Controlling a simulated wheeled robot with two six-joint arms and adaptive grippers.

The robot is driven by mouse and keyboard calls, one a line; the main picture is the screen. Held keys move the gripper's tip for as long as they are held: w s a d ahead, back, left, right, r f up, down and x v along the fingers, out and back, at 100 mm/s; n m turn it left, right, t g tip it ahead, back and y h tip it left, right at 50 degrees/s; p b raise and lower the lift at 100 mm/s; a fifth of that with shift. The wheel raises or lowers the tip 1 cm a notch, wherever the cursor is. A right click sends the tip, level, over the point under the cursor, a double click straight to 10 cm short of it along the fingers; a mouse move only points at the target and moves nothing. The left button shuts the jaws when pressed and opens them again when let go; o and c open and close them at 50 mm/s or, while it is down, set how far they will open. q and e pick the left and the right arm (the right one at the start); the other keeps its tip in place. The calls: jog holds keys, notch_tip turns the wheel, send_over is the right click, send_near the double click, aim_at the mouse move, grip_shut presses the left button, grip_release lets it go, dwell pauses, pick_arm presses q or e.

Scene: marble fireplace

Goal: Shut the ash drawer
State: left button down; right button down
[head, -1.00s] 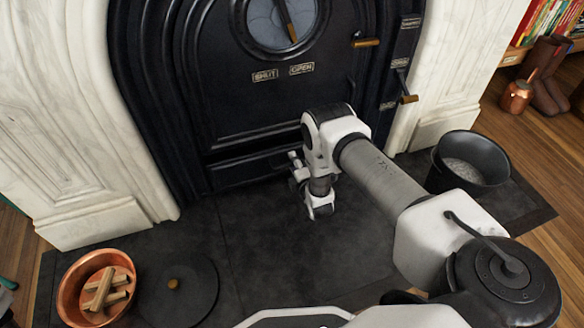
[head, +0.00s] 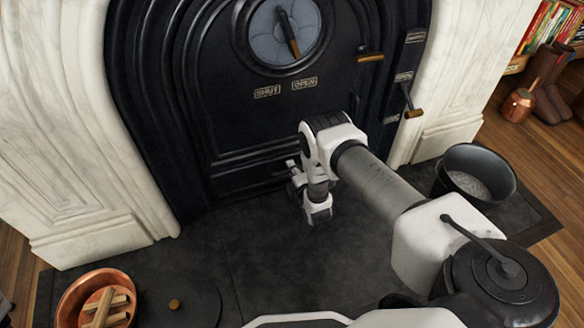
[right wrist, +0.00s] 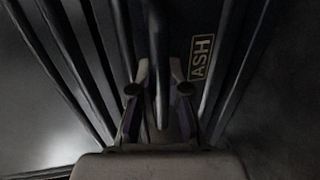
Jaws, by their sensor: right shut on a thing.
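The ash drawer (head: 240,182) is a dark front low in the black stove, at floor level. In the right wrist view its ASH label (right wrist: 200,58) reads sideways, right of a dark bar-like handle (right wrist: 157,45). My right gripper (head: 294,172) is low in front of the drawer's right part. In the wrist view its fingers (right wrist: 158,92) are on either side of the handle and shut on it. The arm hides part of the drawer's right side. How far the drawer stands out is hard to tell. My left gripper is not in view.
The stove door (head: 285,125) is above, with brass-tipped levers (head: 370,57) at right. A black bucket (head: 474,175) stands right on the dark hearth. A copper pan of wood (head: 68,305) and a dark round lid (head: 195,300) are at lower left. Mid-hearth is clear.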

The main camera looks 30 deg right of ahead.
jog(key=c, duration=1.1)
grip_release()
jog(key=shift+c, duration=0.2)
jog(key=v, duration=1.2)
